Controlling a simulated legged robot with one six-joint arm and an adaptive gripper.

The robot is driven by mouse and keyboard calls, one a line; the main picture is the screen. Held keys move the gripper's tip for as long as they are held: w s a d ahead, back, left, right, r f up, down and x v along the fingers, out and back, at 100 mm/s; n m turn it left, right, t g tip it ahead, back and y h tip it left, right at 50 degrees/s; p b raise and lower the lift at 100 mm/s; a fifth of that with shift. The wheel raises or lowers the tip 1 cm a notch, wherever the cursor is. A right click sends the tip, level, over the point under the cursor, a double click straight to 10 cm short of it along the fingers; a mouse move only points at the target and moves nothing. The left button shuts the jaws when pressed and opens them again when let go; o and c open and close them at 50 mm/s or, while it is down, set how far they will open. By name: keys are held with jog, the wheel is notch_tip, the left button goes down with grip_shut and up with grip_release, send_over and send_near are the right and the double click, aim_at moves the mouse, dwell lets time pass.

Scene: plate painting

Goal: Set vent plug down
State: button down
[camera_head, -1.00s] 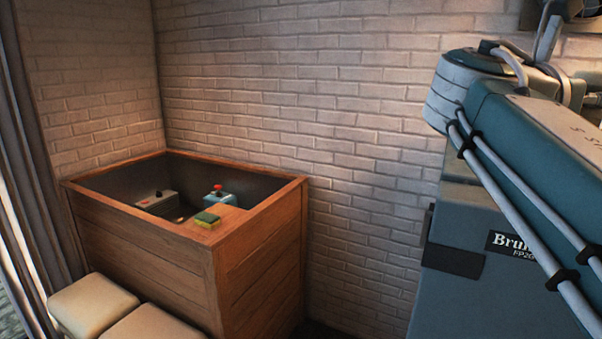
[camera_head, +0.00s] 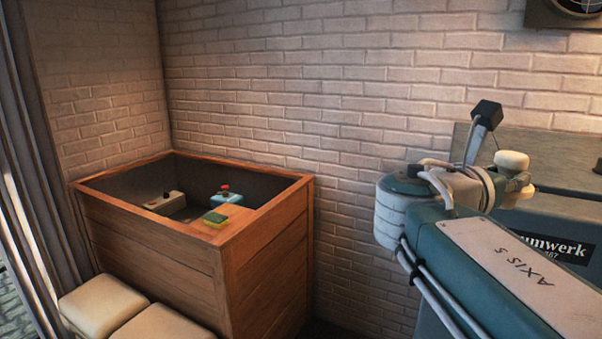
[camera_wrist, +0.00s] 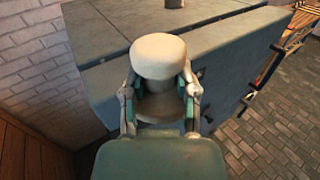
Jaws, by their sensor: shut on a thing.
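The vent plug (camera_wrist: 158,55) is a cream piece with a broad rounded cap and a narrower part below it. My gripper (camera_wrist: 160,82) is shut on it, with one finger on each side, in the wrist view. The plug also shows as a pale knob (camera_head: 512,162) at the end of my arm in the head view. In the wrist view it appears over or in front of the blue-grey machine (camera_wrist: 108,82). I cannot tell whether it touches the machine. The lower part of the plug is partly hidden by my gripper.
The machine's dark label (camera_head: 545,238) shows behind my arm. A wooden crate (camera_head: 265,240) by the brick wall holds a grey box (camera_head: 165,201) and a blue box with a red button (camera_head: 226,197). A sponge (camera_head: 215,217) lies on its edge.

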jog(key=w+a+f+n+t+y, duration=0.3)
jog(key=w+a+f, duration=0.2)
jog(key=f, duration=0.9)
jog(key=w+a+f+n+t+y, duration=0.3)
jog(key=w+a+f+y, duration=0.1)
jog(key=f, duration=1)
jog(key=w+a+f+n+t+y, duration=0.3)
jog(key=a+f, duration=0.4)
jog(key=f, duration=0.7)
jog(key=w+y, duration=0.1)
jog(key=w, duration=0.1)
jog(key=shift+w, duration=0.4)
